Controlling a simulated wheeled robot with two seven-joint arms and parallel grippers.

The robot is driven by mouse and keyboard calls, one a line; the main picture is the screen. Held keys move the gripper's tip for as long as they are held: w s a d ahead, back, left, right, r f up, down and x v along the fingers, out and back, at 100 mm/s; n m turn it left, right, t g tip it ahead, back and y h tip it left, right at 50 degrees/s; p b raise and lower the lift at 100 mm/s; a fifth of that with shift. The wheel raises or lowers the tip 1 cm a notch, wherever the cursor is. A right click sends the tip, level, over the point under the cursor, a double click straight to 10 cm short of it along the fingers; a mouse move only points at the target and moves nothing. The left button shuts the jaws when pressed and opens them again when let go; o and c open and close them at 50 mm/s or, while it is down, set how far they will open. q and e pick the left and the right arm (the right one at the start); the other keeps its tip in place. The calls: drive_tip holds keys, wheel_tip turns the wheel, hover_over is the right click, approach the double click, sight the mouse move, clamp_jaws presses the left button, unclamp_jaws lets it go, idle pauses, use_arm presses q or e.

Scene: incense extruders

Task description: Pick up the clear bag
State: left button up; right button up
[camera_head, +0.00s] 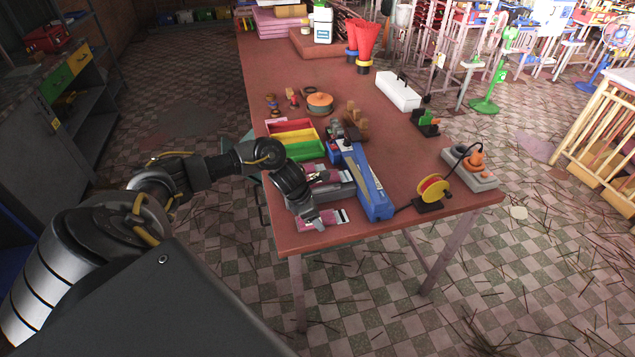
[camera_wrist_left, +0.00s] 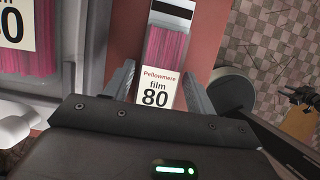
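A clear bag of pink sticks (camera_wrist_left: 165,45) has a white label reading "Pellowmere film 80" and a dark band at its far end. In the head view the bag (camera_head: 337,217) lies near the table's front edge, partly hidden by my left gripper. My left gripper (camera_head: 318,222) is over the bag's near end. In the left wrist view the fingers of the left gripper (camera_wrist_left: 160,92) are apart, one on each side of the label, with visible gaps.
Another bag labelled "80" (camera_wrist_left: 40,55) lies in a grey holder left of the bag. Red, yellow and green trays (camera_head: 303,151) sit behind. The table edge is close.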

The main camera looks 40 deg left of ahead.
use_arm(q)
drive_tip(key=c, duration=0.6)
drive_tip(key=shift+c, duration=0.3)
drive_tip(key=shift+w+r+b, duration=0.1)
drive_tip(key=shift+r+b, duration=0.35)
drive_tip(key=shift+r, duration=0.1)
drive_tip(key=v, duration=0.2)
drive_tip(key=s+b+v, duration=0.1)
drive_tip(key=v, duration=0.2)
drive_tip(key=b+v, duration=0.1)
drive_tip(key=v, duration=0.2)
drive_tip(key=shift+s+f, duration=0.15)
drive_tip(key=shift+s, duration=0.2)
drive_tip(key=s+a+r+b, duration=0.2)
drive_tip(key=s+r+b, duration=0.2)
drive_tip(key=s, duration=0.5)
drive_tip(key=shift+a+r, duration=0.4)
drive_tip(key=shift+r, duration=0.05)
